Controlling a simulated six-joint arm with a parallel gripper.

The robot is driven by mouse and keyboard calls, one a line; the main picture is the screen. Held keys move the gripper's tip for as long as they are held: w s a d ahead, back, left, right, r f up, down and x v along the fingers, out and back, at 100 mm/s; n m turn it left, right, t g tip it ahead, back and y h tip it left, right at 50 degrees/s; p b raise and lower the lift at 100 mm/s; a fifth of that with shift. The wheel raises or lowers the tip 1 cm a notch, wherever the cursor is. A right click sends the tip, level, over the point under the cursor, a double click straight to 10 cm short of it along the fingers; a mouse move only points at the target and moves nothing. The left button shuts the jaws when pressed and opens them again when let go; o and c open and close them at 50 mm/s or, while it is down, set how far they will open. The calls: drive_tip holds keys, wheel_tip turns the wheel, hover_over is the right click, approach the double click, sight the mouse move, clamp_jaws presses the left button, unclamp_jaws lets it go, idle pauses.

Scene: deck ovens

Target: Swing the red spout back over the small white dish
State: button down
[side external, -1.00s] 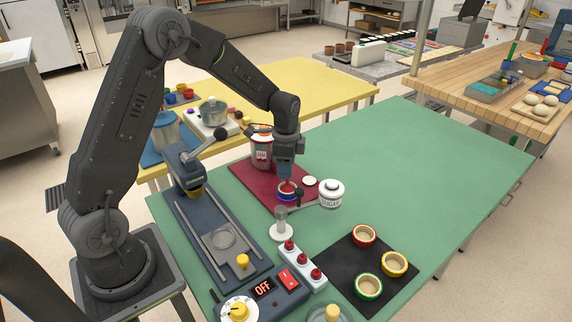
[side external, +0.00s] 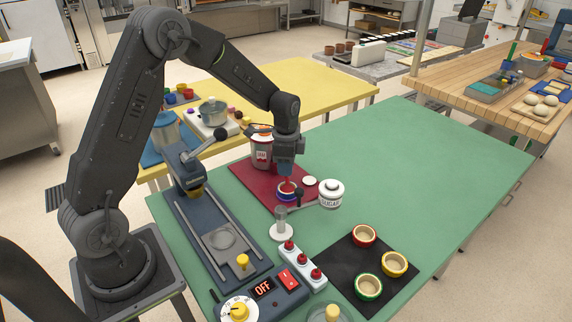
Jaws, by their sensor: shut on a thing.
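My gripper (side external: 287,178) points down over the red mat (side external: 247,178), beside a jar with a red label (side external: 261,155). It is shut on a small red piece (side external: 287,186), which looks like the red spout; the fingers hide much of it. A blue-banded round cup (side external: 287,197) is directly below the gripper. I cannot tell whether the red piece touches the cup. A small white dish (side external: 309,181) lies just to the right of the gripper, apart from it. The red piece is not over that dish.
A clear cylinder on a white base (side external: 281,231) and a red-buttoned strip (side external: 303,266) are in front. The green table (side external: 420,165) is clear at right.

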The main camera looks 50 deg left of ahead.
drive_tip(key=shift+w, duration=0.15)
drive_tip(key=shift+w+d+n, duration=0.25)
drive_tip(key=shift+w+n, duration=0.7)
drive_tip(key=shift+n, duration=0.35)
drive_tip(key=shift+w+n, duration=1.05)
drive_tip(key=shift+n, duration=0.15)
drive_tip(key=shift+w+a+n, duration=0.15)
drive_tip(key=shift+w+n, duration=0.7)
drive_tip(key=shift+n, duration=0.25)
drive_tip(key=shift+w+a+n, duration=0.35)
drive_tip(key=shift+w+n, duration=0.45)
drive_tip(key=shift+n, duration=0.3)
drive_tip(key=shift+r, duration=0.1)
drive_tip(key=c, duration=0.9)
unclamp_jaws()
drive_tip(key=shift+c, duration=0.2)
